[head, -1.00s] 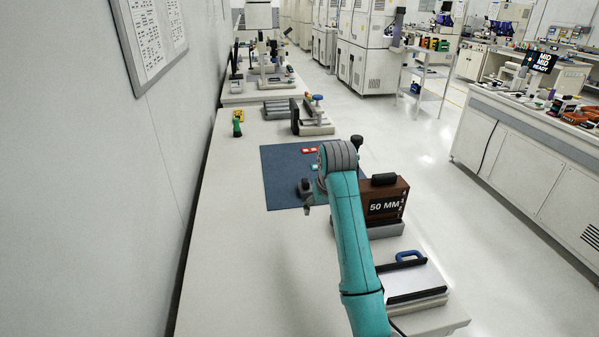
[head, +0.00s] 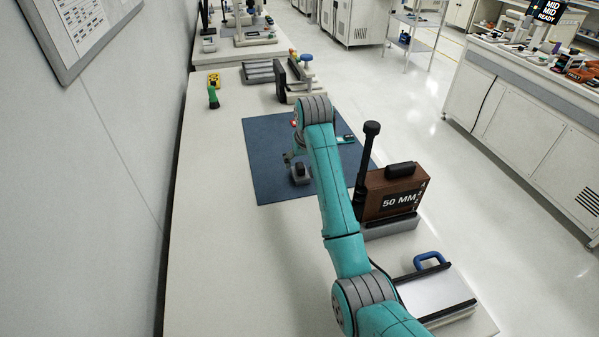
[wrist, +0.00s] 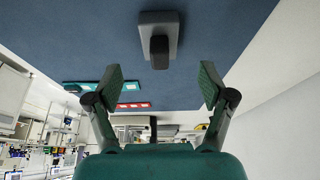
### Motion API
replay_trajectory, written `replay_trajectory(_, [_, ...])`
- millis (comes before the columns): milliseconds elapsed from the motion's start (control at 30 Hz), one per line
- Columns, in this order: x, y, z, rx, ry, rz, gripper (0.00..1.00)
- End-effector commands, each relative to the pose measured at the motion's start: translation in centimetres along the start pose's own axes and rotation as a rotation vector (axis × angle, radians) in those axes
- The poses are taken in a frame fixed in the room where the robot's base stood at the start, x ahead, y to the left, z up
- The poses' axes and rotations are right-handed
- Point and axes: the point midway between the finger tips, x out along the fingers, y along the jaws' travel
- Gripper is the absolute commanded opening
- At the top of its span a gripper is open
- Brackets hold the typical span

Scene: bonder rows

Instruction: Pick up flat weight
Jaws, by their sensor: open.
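The flat weight (head: 300,176), a low grey block with a dark upright knob, stands on the blue mat (head: 262,150). In the wrist view the weight (wrist: 172,22) is at top centre, ahead of the fingertips. My gripper (wrist: 160,85) is open, its two green-padded fingers apart with nothing between them. The weight lies beyond the gap and looks untouched. In the head view my arm hides most of the gripper, which is just above and behind the weight.
A teal piece (head: 346,139) and a red bar (wrist: 133,105) lie on the mat. A brown "50 MM" box (head: 378,198) and a tall black post (head: 366,155) stand to the right. A blue-handled plate (head: 438,290) is nearer.

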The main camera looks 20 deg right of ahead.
Motion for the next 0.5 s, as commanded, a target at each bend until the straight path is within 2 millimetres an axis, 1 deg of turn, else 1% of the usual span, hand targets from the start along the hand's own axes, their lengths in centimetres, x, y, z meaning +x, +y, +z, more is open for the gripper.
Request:
replay_trajectory(33, [0.7,0.0,0.0,0.000,-0.002,0.000,0.81])
replay_trajectory(100, [1.5,0.0,0.0,0.000,-0.002,0.000,0.81])
replay_trajectory(267, [2.3,0.0,0.0,0.000,0.000,0.000,0.81])
replay_trajectory(367, [3.2,0.0,-0.1,0.000,-0.002,0.000,0.81])
replay_trajectory(500, [5.3,0.1,-0.2,0.000,-0.003,0.000,0.81])
